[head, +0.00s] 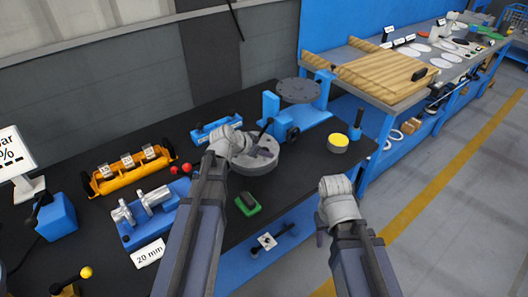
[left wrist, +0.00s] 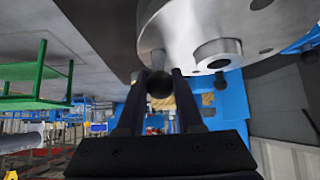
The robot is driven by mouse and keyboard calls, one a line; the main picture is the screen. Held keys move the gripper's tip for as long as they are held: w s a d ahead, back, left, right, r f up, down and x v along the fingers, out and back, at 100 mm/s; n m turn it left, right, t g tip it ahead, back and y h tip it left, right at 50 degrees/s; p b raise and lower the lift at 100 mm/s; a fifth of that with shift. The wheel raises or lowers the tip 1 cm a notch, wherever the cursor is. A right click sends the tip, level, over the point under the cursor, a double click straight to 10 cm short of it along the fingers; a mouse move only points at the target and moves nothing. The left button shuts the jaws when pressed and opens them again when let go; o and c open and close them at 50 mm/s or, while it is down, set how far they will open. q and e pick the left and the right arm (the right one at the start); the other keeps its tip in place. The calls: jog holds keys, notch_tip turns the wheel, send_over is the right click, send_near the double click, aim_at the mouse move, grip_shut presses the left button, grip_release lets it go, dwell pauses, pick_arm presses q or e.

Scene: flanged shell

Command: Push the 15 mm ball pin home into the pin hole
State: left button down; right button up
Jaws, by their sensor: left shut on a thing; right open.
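The grey round flanged shell (head: 262,166) sits on the black bench in the head view. It fills the upper right of the left wrist view (left wrist: 200,22) as a pale metal body. My left gripper (head: 254,152) is beside the shell, shut on the ball pin. In the left wrist view, the ball pin's dark ball (left wrist: 160,84) is between the two fingers, with a short silver part (left wrist: 158,60) above it at the shell's edge. How deep the pin sits is hidden. A boss with a hole (left wrist: 217,55) is to its right. My right gripper (head: 321,236) is open and empty, off the bench's front.
A blue fixture (head: 300,118) with a grey disc stands behind the shell. A yellow-topped tin (head: 338,143) is to its right. A blue clamp block (head: 150,212), an orange rack (head: 130,170) and a green-black item (head: 247,204) lie to the left and front.

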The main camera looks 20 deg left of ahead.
pick_arm(q)
jog(key=shift+f+b, duration=0.7)
jog(key=shift+f, duration=0.05)
jog(key=shift+c, duration=2.3)
grip_release()
jog(key=shift+r, duration=0.1)
jog(key=p+v, duration=0.5)
jog(key=v, duration=0.2)
jog(key=shift+s+r+p, duration=0.2)
jog(key=shift+s+p, duration=0.05)
jog(key=shift+p, duration=0.05)
jog(key=shift+a, duration=0.15)
